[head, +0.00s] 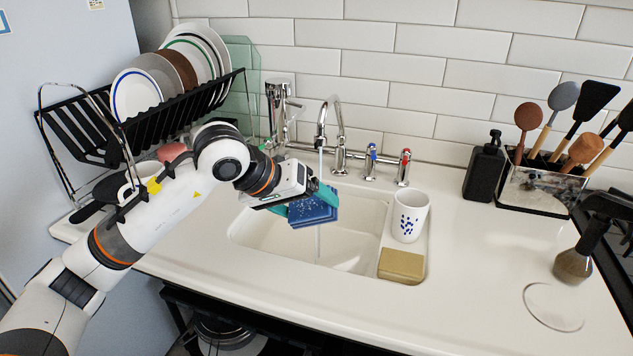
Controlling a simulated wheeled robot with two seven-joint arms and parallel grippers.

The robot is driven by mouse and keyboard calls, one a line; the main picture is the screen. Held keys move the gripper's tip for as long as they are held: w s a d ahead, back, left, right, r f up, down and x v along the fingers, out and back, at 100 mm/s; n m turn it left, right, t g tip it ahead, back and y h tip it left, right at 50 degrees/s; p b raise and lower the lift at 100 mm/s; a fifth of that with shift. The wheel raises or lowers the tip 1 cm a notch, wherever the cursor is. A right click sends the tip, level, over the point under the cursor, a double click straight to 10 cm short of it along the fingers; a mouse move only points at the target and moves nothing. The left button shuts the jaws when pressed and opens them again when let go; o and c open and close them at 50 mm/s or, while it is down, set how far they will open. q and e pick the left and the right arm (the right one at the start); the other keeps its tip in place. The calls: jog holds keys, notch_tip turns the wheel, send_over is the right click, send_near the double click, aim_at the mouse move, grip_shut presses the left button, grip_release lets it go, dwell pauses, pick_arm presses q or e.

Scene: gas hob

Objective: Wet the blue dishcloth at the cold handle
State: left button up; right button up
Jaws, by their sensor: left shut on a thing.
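My left gripper (305,192) is shut on the blue dishcloth (313,208), held above the left part of the sink basin (300,243). The dishcloth looks folded and has pale specks on its face. A thin stream of water falls from the chrome spout (322,130) to the cloth, and a streak continues below it into the basin. The blue-marked cold handle (370,161) stands right of the spout, with the red-marked hot handle (404,167) beside it. Gripper fingers partly hide the cloth. My right gripper is not in view.
A white cup with blue spots (410,217) and a tan sponge (401,265) sit at the sink's right side. A black dish rack (185,115) with plates stands left. A black soap bottle (484,170) and utensil holder (540,190) stand back right.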

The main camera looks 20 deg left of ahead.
pick_arm(q)
jog(key=s+r, duration=0.3)
jog(key=shift+s+d+p, duration=0.2)
jog(key=shift+p, duration=0.15)
jog(key=shift+s+r, duration=0.25)
jog(key=shift+s, duration=0.25)
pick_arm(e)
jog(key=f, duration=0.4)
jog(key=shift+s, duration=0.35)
